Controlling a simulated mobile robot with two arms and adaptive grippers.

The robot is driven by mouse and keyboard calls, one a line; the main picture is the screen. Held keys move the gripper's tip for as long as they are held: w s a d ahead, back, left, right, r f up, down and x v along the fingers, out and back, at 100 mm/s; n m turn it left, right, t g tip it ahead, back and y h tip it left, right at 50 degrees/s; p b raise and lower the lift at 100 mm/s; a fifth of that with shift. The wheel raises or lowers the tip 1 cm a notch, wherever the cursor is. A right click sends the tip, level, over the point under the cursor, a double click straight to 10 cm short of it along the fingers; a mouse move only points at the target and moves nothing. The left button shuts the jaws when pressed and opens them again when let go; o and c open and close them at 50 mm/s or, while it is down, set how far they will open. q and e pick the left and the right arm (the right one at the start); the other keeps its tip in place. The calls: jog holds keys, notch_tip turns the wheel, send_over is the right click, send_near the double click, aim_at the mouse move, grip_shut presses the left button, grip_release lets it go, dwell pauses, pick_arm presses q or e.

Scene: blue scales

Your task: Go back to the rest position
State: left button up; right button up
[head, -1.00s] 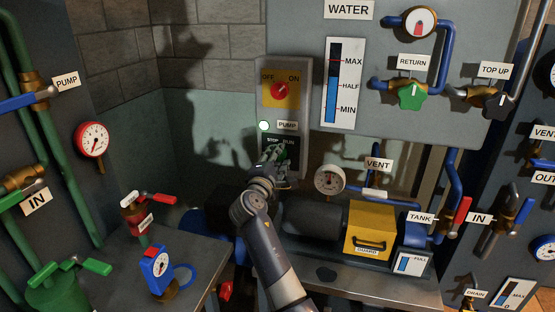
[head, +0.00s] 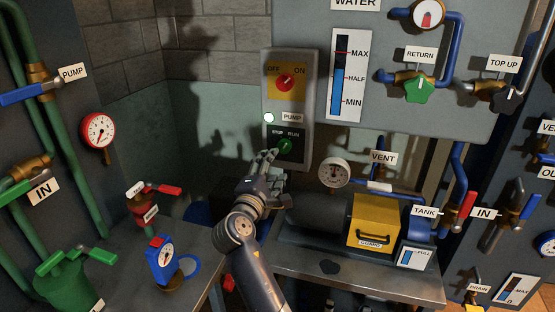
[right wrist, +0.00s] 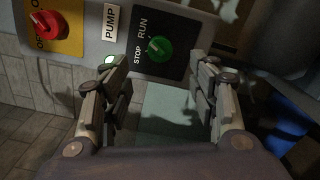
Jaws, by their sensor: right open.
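My right gripper (head: 266,163) is open and empty in front of the pump control box, below and left of the green STOP/RUN knob (head: 285,146). In the right wrist view its two fingers stand apart (right wrist: 160,80), with the green knob (right wrist: 160,49) beyond the gap and clear of them. The red OFF/ON switch (head: 285,82) sits higher on the same grey box (head: 304,70); a lit pale-green lamp (head: 269,118) shows beside the PUMP label. My left gripper is not in view.
A bench with a yellow box (head: 376,220) and a round gauge (head: 334,172) stands right of my arm. A blue gauge device (head: 160,259) and red-handled valve (head: 150,200) stand left. Pipes and valves line both sides.

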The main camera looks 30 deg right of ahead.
jog(key=shift+v, duration=1)
jog(key=shift+f, duration=0.15)
